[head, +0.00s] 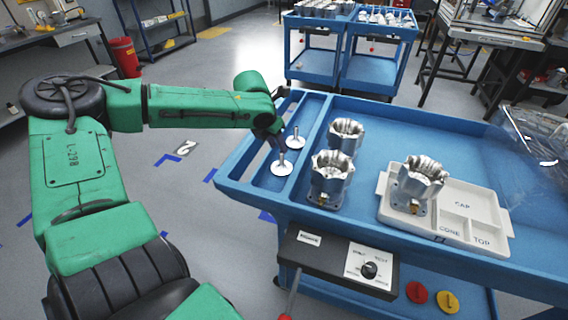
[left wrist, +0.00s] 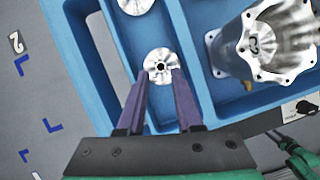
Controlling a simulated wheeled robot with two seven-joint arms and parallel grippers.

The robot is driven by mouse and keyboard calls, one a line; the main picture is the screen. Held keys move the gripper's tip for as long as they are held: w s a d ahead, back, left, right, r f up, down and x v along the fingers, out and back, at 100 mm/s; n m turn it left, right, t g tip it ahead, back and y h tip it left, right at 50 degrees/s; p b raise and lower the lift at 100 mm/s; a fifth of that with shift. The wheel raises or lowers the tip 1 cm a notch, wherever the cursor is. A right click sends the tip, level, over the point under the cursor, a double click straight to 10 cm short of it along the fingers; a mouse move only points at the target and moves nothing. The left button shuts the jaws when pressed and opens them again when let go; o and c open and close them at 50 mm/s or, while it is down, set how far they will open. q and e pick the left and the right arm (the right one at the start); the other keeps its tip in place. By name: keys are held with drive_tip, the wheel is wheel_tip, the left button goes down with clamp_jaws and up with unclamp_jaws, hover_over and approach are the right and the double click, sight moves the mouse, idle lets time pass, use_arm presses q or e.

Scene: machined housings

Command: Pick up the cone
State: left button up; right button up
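Two shiny metal pieces, each a round disc with a thin upright stem, stand in the narrow left compartment of the blue cart. The nearer one (head: 282,168) and the farther one (head: 295,142) look alike; I take them for cones, though no label on them says so. My left gripper (head: 281,146) is above the nearer piece, pointing down. In the left wrist view, its two fingers (left wrist: 159,76) are apart, with the nearer disc (left wrist: 158,59) showing at and beyond their tips. The farther disc (left wrist: 135,5) is cut by the top edge. My right gripper does not show.
Two metal housings (head: 329,181) (head: 345,135) stand on the blue cart (head: 392,128), right of the compartment. Another housing (head: 414,188) stands in a white tray (head: 487,206) marked CAP, CONE and TOP. A control box (head: 336,264) is on the cart's front.

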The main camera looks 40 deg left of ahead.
sight(282, 161)
use_arm(q)
drive_tip(key=x, duration=0.3)
drive_tip(key=shift+w+a, duration=0.1)
drive_tip(key=b+x, duration=0.1)
drive_tip(key=x, duration=0.3)
drive_tip(key=shift+w+d+f, duration=0.1)
drive_tip(key=shift+d+f, duration=0.1)
drive_tip(key=shift+f, duration=0.05)
drive_tip(key=shift+w+f, duration=0.2)
drive_tip(key=shift+f, duration=0.05)
clamp_jaws()
